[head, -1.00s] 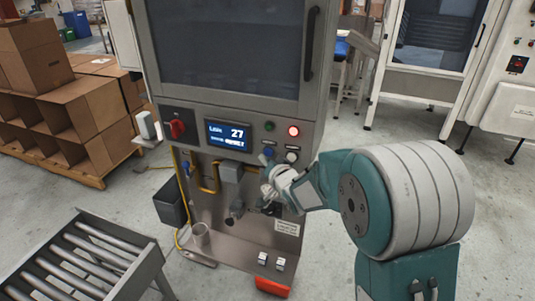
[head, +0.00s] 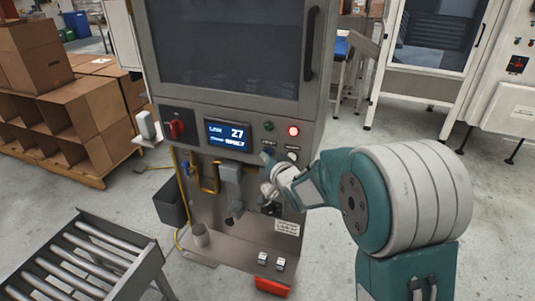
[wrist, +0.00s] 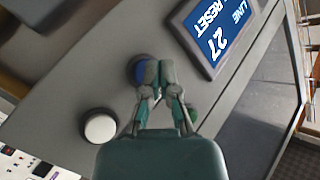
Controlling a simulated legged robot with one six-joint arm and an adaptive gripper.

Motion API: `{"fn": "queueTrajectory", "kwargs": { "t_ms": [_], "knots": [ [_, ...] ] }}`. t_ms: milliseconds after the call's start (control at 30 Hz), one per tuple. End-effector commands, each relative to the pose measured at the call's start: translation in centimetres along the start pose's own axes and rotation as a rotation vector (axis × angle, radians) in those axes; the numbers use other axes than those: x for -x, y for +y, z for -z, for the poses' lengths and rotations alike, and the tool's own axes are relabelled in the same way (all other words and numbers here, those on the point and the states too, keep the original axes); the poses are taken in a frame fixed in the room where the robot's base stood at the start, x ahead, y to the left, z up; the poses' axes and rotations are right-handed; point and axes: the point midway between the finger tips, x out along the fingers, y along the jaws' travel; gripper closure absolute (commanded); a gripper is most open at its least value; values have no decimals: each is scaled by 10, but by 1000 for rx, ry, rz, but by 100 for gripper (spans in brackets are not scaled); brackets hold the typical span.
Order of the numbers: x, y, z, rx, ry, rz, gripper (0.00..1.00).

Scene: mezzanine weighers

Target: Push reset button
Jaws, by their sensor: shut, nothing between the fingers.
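The control panel on the grey machine carries a blue button (head: 268,151) and a white button (head: 292,156), below a dark green one and a lit red one (head: 293,131). Their small labels cannot be read clearly. My gripper (head: 267,164) is shut and empty, just at the blue button. In the wrist view, my gripper's closed fingertips (wrist: 160,68) overlap the right side of the blue button (wrist: 139,71) and partly hide it. I cannot tell whether they touch it. The white button (wrist: 100,128) lies lower left, clear of the fingers.
The display (head: 229,134) shows 27, and the word RESET reads in the wrist view on the screen (wrist: 212,30). A red rotary switch (head: 175,128) sits left of it. A roller conveyor (head: 85,262) stands lower left, cardboard boxes (head: 85,115) behind it.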

Motion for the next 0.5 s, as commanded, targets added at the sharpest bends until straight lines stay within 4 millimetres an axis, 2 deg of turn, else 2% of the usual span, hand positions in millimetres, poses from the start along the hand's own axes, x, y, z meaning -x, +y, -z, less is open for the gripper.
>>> {"fn": "queueTrajectory", "kwargs": {
  "t_ms": [500],
  "knots": [
    [-4,3,3,0,1,0,100]
  ]
}}
